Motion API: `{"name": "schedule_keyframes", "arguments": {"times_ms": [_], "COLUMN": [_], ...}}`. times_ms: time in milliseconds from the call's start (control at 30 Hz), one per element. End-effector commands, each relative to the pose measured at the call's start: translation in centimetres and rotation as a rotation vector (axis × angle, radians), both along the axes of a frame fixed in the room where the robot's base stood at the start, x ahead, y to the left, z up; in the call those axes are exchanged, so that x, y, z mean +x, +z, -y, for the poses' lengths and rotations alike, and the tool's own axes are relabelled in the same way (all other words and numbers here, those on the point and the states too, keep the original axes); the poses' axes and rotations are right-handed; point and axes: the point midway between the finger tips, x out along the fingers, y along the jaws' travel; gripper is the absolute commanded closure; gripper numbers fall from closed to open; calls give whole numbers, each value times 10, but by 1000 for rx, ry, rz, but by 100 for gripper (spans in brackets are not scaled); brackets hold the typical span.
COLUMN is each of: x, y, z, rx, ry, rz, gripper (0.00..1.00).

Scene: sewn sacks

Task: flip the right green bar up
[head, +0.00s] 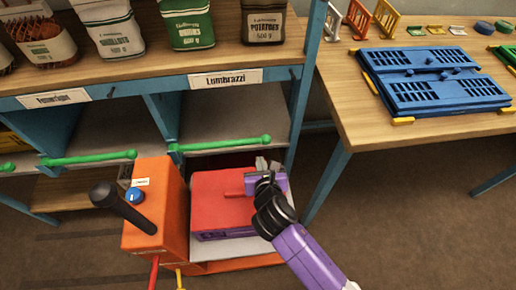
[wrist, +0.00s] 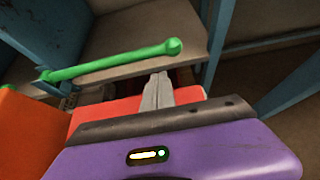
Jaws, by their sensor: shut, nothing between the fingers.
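The right green bar (head: 220,144) runs across the front of the right-hand shelf bay, under the Lumbrazzi label, with a round knob at each end. It also crosses the upper left of the wrist view (wrist: 112,62). A second green bar (head: 90,159) lies across the bay to its left. My gripper (head: 263,163) is below and near the right end of the right bar. In the wrist view its fingers (wrist: 158,88) are closed together, hold nothing, and appear apart from the bar, though the exact gap is hard to judge.
My orange and red body fills the area in front of the shelf. Sacks, including a Potatoes sack (head: 264,22), stand on the shelf top (head: 150,72). A blue upright (head: 306,80) borders the bay on the right. A wooden table (head: 365,118) with a blue folded crate (head: 435,78) stands farther right.

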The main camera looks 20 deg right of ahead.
Motion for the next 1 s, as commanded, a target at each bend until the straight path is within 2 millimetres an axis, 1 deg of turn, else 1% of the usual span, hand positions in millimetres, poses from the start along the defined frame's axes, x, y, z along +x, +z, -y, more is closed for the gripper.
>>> {"name": "schedule_keyframes", "arguments": {"times_ms": [167, 267, 367, 700, 833, 1000], "x": [1, 5, 15, 63, 75, 82], "y": [0, -3, -10, -40, -47, -51], "z": [0, 2, 5, 21, 24, 27], "rx": [2, 3, 3, 3, 3, 4], "ry": [0, -1, -3, -2, -1, -1], "rz": [1, 2, 1, 2, 2, 1], "gripper": [100, 100, 100, 100, 100, 100]}}
